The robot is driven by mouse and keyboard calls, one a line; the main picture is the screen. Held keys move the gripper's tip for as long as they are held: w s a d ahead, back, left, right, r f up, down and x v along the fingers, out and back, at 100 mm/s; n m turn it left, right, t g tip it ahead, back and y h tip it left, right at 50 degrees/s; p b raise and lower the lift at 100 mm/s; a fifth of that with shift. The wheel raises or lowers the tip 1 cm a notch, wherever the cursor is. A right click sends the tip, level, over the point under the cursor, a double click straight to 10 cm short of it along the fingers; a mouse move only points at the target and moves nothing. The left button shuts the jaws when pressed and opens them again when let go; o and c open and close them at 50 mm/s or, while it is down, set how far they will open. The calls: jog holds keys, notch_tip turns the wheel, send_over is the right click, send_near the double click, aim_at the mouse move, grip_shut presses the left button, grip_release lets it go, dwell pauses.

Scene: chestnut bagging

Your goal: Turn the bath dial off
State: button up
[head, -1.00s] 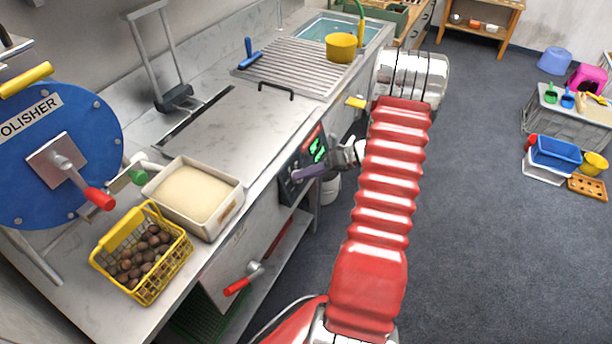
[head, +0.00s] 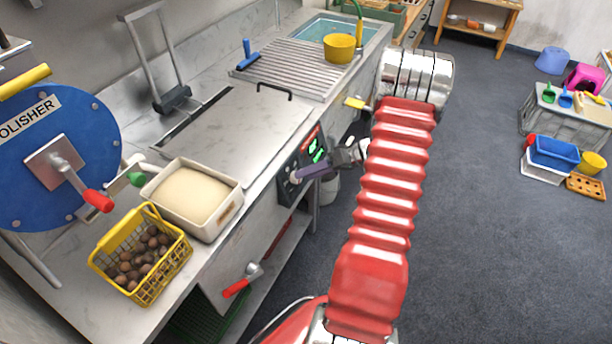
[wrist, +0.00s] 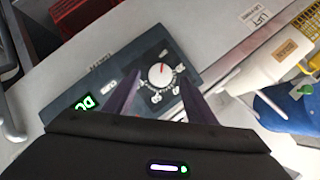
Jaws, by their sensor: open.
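The bath dial (wrist: 162,74) is a round white knob with a red mark, on a dark control panel (wrist: 118,84). In the wrist view it appears between the tips of my two purple fingers. My gripper (wrist: 161,86) is open, with one finger on each side of the dial and a gap showing. I cannot tell how far the fingertips are from the panel face. In the head view the panel (head: 289,188) is on the counter front, and my gripper (head: 300,174) reaches it from the right, largely covering the dial. A green display (wrist: 87,102) is lit on the panel.
Above the panel is a metal lid (head: 235,130) with a black handle. A cream tray (head: 236,203) and a yellow basket of chestnuts (head: 110,245) stand on the counter at left. A red-handled lever (head: 237,288) sticks out below.

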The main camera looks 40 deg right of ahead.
jog(key=v, duration=1.2)
jog(key=shift+f, duration=0.1)
jog(key=s+a+f+m+g, duration=0.2)
jog(key=s+a+f+m, duration=0.1)
jog(key=s+m, duration=0.15)
jog(key=s+a+r+n+h, duration=0.1)
jog(key=a+r+n+h, duration=0.1)
jog(key=a+r, duration=0.6)
jog(key=s+a+r+n+h, duration=0.1)
jog(key=a+r, duration=0.7)
jog(key=a, duration=0.9)
jog(key=s+a+r+n+h, duration=0.1)
jog(key=a+r+n+h, duration=0.3)
jog(key=a+r, duration=0.4)
jog(key=a, duration=0.4)
jog(key=shift+a+g+h, duration=0.3)
jog(key=shift+a+g, duration=0.05)
jog(key=shift+g, duration=0.05)
